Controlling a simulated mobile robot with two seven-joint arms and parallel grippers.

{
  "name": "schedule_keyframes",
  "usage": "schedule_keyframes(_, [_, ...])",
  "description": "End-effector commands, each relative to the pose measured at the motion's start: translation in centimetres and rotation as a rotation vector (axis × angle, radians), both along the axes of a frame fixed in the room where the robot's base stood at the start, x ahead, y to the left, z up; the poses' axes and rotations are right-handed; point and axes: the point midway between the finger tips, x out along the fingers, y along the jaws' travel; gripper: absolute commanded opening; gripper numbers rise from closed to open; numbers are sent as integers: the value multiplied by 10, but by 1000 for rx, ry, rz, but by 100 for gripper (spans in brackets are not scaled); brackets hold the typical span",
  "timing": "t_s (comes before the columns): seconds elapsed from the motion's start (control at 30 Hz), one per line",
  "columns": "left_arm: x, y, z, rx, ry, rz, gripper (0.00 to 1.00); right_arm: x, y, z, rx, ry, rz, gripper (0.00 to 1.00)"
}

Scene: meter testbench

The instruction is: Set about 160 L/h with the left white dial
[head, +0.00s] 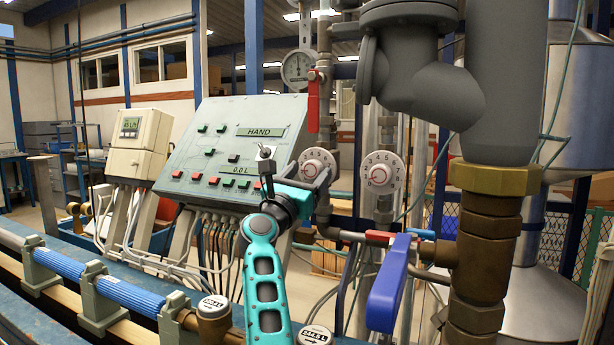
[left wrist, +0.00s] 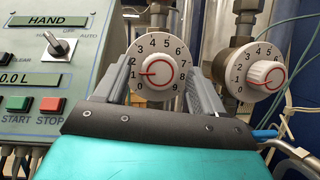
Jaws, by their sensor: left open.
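The left white dial (head: 317,161) has a numbered face with a red ring and a red mark. In the left wrist view the same dial (left wrist: 160,62) has its red mark pointing left, near the 1. My left gripper (head: 303,179) is in front of it. In the left wrist view its open grey fingers (left wrist: 158,92) stand on either side of the dial's lower half. I cannot tell whether they touch it. A small meter display (head: 130,127) at the left shows a reading in L/h, too small to read surely. My right gripper is not in view.
The second white dial (head: 382,172) is close on the right. A sloped control panel (head: 230,150) with buttons and a HAND switch (left wrist: 60,46) stands close on the left. A red lever (head: 313,100), a blue valve handle (head: 389,285) and thick pipes crowd the area.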

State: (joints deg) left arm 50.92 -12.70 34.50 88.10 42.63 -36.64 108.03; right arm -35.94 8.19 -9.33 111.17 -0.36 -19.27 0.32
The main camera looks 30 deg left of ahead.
Motion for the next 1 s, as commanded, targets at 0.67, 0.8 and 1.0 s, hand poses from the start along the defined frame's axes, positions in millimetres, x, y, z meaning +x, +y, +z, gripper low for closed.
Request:
schedule_keyframes(0.67, [0, 0, -1, -1, 1, -1, 22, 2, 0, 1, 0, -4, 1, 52])
schedule_keyframes(0.8, [0, 0, -1, 0, 1, -1, 13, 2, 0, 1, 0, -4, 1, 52])
schedule_keyframes(1.0, [0, 0, -1, 25, 2, 0, 13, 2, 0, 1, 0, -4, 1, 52])
